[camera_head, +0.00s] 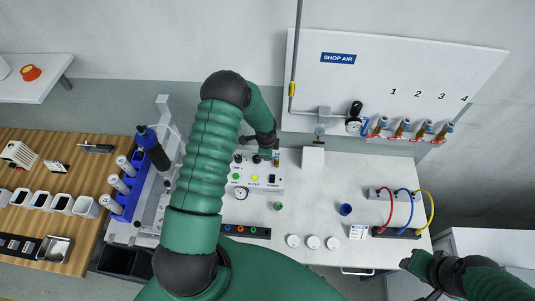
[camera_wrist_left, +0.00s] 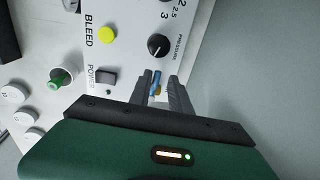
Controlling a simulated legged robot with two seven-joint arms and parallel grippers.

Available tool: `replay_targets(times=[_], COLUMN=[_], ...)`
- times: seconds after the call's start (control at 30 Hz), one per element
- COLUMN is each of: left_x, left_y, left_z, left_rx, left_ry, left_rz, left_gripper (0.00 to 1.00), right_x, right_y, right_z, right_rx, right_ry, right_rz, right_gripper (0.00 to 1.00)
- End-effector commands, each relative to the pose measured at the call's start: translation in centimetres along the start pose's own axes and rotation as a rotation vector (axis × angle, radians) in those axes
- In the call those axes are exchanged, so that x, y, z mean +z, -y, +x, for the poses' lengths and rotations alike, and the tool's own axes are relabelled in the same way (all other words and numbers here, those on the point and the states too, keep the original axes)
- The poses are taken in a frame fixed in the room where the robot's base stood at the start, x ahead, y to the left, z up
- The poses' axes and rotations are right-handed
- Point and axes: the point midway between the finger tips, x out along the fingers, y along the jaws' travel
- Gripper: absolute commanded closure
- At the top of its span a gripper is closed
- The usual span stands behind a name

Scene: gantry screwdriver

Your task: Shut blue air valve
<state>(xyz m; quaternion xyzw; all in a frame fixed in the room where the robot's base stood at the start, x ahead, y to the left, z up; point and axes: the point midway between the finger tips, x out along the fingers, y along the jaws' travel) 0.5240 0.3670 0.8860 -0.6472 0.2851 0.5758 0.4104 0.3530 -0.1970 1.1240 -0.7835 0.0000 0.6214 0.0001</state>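A small blue valve handle (camera_wrist_left: 156,82) shows in the left wrist view, beside the white control box (camera_wrist_left: 125,45) at its pressure-knob end. My left gripper (camera_wrist_left: 158,84) has its fingers apart, one on each side of the blue handle; I cannot tell whether they touch it. In the head view my left gripper (camera_head: 264,152) is at the back of the control box (camera_head: 262,184), and my arm hides part of it. Another blue handle (camera_head: 365,126) is on the wall panel, left of several red-handled valves (camera_head: 403,128). My right gripper (camera_head: 428,266) is at the lower right, away from the bench; its opening is unclear.
A blue rack (camera_head: 130,200) stands left. The shop air panel (camera_head: 390,75) is behind. The bench middle is fairly clear.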

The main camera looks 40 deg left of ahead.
Motion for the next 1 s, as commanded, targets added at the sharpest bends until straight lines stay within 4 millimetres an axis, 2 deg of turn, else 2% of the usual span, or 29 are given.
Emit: replay_targets(times=[0.33, 0.47, 0.57, 0.8, 1.0], left_x=[-0.1, -0.1, 0.0, 0.1, 0.1], left_y=[-0.3, -0.2, -0.1, 0.0, 0.0], left_z=[0.0, -1.3, -3.6, -10.8, -15.2], left_rx=[0.006, 0.004, 0.003, 0.001, 0.005], left_ry=[0.0, -0.001, -0.001, -0.001, 0.0], left_rz=[0.001, 0.001, 0.0, -0.002, -0.001], left_gripper=[0.69, 0.69, 0.69, 0.69, 0.69], right_x=[0.0, 0.1, 0.1, 0.3, 0.3], right_y=[0.0, 0.0, 0.0, 0.0, 0.0], right_z=[0.0, 0.3, 0.6, 1.2, 1.3], right_rx=[0.0, 0.0, 0.0, 0.0, 0.0], right_ry=[0.0, 0.0, 0.0, 0.0, 0.0], right_rz=[0.0, 0.0, 0.0, 0.0, 0.0], right_gripper=[0.58, 0.58, 0.58, 0.58, 0.58])
